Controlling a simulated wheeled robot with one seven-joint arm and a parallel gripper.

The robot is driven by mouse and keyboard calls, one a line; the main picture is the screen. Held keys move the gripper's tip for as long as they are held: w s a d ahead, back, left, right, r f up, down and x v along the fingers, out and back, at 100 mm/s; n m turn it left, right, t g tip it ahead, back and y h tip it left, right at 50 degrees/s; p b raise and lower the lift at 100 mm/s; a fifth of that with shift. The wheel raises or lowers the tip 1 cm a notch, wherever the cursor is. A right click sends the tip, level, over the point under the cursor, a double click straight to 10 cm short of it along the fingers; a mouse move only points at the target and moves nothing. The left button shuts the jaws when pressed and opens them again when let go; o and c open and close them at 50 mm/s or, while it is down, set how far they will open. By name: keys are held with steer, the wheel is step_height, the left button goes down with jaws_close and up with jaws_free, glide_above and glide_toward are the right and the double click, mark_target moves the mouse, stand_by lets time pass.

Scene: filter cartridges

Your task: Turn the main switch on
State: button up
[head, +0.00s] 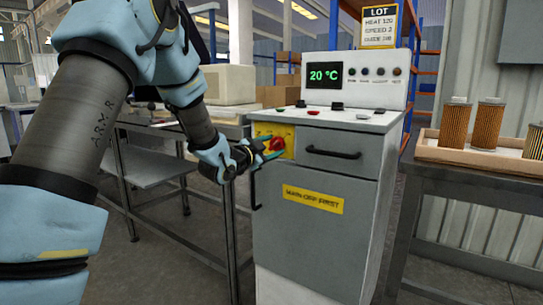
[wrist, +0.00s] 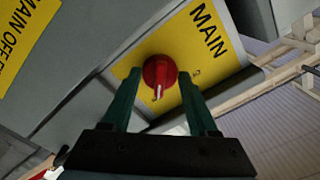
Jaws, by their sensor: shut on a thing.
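The main switch is a round red knob (head: 277,144) on a yellow plate (head: 263,131) at the upper left of the grey cabinet's front. In the wrist view the red knob (wrist: 160,72) has a raised grip with a white mark, beside the word MAIN on the yellow plate (wrist: 205,50). Small marks near the knob are too small to read. My gripper (head: 268,150) is at the knob, its green fingers on either side of it. In the wrist view my gripper (wrist: 160,78) is shut on the knob, with its fingertips near the plate.
The cabinet (head: 315,205) has a drawer handle (head: 333,153), a yellow sign (head: 313,199), and a display (head: 325,75) reading 20 °C. A tray (head: 455,149) with several filter cartridges stands on the right bench. A metal table (head: 160,160) stands behind my arm.

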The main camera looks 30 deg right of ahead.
steer(key=shift+m, duration=0.3)
stand_by(0.4)
steer(key=o, duration=1.4)
steer(key=v, duration=1.1)
steer(key=shift+b, duration=0.35)
steer(key=shift+w+d, duration=0.1)
